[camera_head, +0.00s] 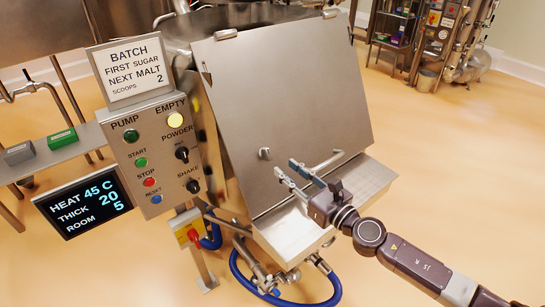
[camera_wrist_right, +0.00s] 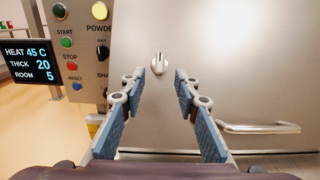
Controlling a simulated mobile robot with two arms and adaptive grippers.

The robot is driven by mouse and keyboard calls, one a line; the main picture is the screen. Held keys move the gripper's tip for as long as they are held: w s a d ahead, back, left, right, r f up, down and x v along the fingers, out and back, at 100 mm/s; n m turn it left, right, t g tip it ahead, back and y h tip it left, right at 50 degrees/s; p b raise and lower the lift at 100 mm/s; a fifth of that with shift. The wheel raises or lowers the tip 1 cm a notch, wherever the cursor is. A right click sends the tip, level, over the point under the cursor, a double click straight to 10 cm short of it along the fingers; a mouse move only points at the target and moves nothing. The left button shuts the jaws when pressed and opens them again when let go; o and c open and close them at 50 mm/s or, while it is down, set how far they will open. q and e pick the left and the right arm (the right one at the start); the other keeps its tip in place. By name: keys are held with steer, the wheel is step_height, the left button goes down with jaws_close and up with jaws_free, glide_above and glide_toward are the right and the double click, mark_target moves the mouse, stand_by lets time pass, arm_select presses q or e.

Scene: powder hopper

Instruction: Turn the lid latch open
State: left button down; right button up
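The hopper's closed steel lid (camera_head: 285,90) slopes toward me. The lid latch (camera_head: 264,153) is a small metal knob low on the lid. In the right wrist view the latch (camera_wrist_right: 158,63) stands roughly upright, beyond and between the fingertips. My right gripper (camera_head: 285,168) is in front of the lid, just below and right of the latch in the head view. Its fingers (camera_wrist_right: 160,82) are apart with nothing between them, and they appear clear of the latch. My left gripper is not seen.
A bar handle (camera_wrist_right: 258,128) is on the lid, right of the latch and close to my right finger. A control panel (camera_head: 154,155) with buttons and knobs stands left. A steel ledge (camera_head: 300,228) and blue hose (camera_head: 290,301) lie below. Open floor is right.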

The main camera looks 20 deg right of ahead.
mark_target(269, 155)
steer(key=p+x, duration=0.1)
steer(key=x, duration=0.6)
steer(key=shift+w+a, duration=0.1)
steer(key=shift+w, duration=0.1)
jaws_close()
